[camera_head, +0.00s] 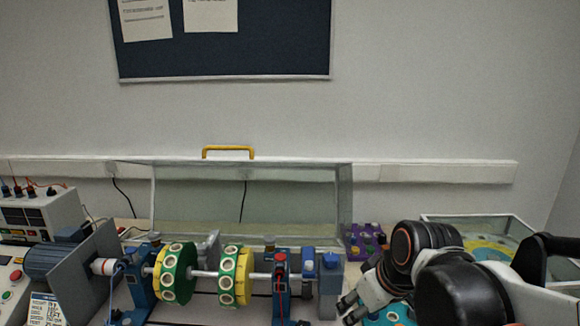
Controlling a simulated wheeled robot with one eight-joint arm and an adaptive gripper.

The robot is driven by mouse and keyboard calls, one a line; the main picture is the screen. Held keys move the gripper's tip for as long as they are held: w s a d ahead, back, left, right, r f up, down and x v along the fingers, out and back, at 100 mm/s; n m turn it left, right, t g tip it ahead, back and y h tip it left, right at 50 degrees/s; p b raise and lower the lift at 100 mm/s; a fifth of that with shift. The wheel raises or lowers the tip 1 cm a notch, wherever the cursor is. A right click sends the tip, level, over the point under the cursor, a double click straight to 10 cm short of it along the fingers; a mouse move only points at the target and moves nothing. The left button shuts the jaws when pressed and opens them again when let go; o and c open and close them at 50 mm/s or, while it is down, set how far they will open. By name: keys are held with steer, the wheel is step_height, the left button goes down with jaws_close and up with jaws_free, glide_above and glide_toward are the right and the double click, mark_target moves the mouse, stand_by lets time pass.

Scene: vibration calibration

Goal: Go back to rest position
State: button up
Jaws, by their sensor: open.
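My gripper (349,305) is at the lower right, pointing down and left, with its fingers apart. It is just right of the blue bearing supports at the end of the vibration rig. The rig's shaft (205,273) carries two green and yellow discs, the left disc (175,272) and the right disc (236,276).
A clear guard with a yellow handle (228,149) stands open behind the rig. A motor (62,262) and control boxes (40,217) are at the left. A purple tray (365,240) and a glass-sided container (480,222) are at the right.

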steer(key=s+d+r+m+t+h, duration=0.1)
steer(key=s+d+m, duration=0.4)
steer(key=s, duration=0.5)
steer(key=shift+d+r+t+h, duration=0.25)
steer(key=shift+d+t+h, duration=0.25)
steer(key=shift+t, duration=0.2)
